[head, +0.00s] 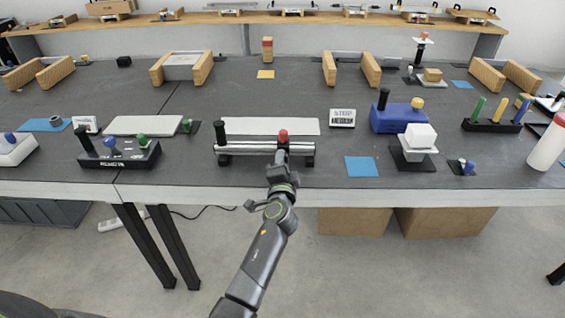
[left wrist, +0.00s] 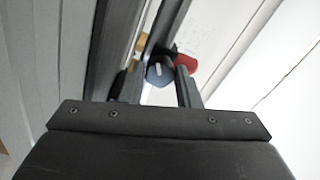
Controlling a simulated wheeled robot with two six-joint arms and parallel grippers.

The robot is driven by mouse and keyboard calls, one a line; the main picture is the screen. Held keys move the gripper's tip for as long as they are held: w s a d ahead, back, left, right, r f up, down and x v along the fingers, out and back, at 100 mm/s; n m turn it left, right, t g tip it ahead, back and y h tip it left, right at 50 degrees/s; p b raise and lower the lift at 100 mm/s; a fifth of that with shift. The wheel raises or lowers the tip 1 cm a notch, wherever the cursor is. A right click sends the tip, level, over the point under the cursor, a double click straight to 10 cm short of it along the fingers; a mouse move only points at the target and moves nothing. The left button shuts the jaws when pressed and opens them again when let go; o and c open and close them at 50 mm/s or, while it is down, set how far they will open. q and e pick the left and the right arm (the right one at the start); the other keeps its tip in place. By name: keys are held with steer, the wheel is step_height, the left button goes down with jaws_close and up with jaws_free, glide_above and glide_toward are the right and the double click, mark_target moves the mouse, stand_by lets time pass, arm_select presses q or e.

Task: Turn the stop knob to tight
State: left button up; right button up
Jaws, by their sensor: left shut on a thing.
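The rail fixture (head: 240,148) has two silver bars, a black upright handle (head: 220,131) at its left end and a red ball knob (head: 283,135) near its right end. My left gripper (head: 281,156) reaches the front of the fixture, just below the red ball. In the left wrist view its fingers (left wrist: 159,82) are shut on a dark stop knob (left wrist: 160,69) with a white pointer line. The red ball also shows there (left wrist: 184,62), behind the right finger. The gripper hides the stop knob in the head view. No tight mark is readable.
A blue mat (head: 361,167) lies to the right, with a white block (head: 420,136) on a stand beyond. A black knob panel (head: 118,153) lies left.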

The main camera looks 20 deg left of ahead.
arm_select(q)
steer(key=m, duration=0.4)
steer(key=shift+p, duration=0.4)
steer(key=shift+m, duration=1)
arm_select(e)
steer(key=shift+s+d+r, duration=0.1)
steer(key=shift+d+r, duration=0.05)
steer(key=shift+r, duration=0.25)
arm_select(q)
steer(key=o, duration=1)
steer(key=shift+s+f, duration=0.1)
